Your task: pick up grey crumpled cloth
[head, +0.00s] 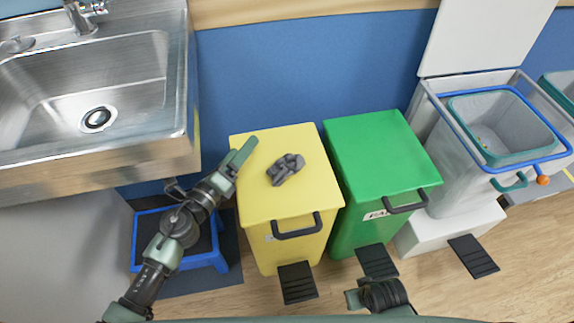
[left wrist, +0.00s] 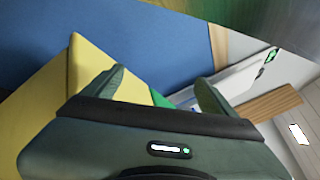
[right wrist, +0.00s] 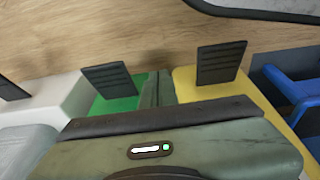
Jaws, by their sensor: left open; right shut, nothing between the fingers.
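The grey crumpled cloth (head: 285,169) lies on the lid of the yellow bin (head: 318,188), a little left of the lid's middle. My left gripper (head: 243,154) is over the lid's left edge, left of the cloth and apart from it. In the left wrist view its fingers (left wrist: 157,92) are spread with nothing between them, and the cloth does not show there. My right gripper (head: 362,297) is low at the front, well away from the cloth. In the right wrist view its fingers (right wrist: 158,88) are closed together and empty.
A green bin (head: 378,150) with a shut lid stands right of the yellow one. Further right is a grey bin (head: 455,180) with its lid raised. A steel sink (head: 100,165) is at the left, above a blue step stool (head: 205,262). Black pedals (head: 297,283) stick out in front.

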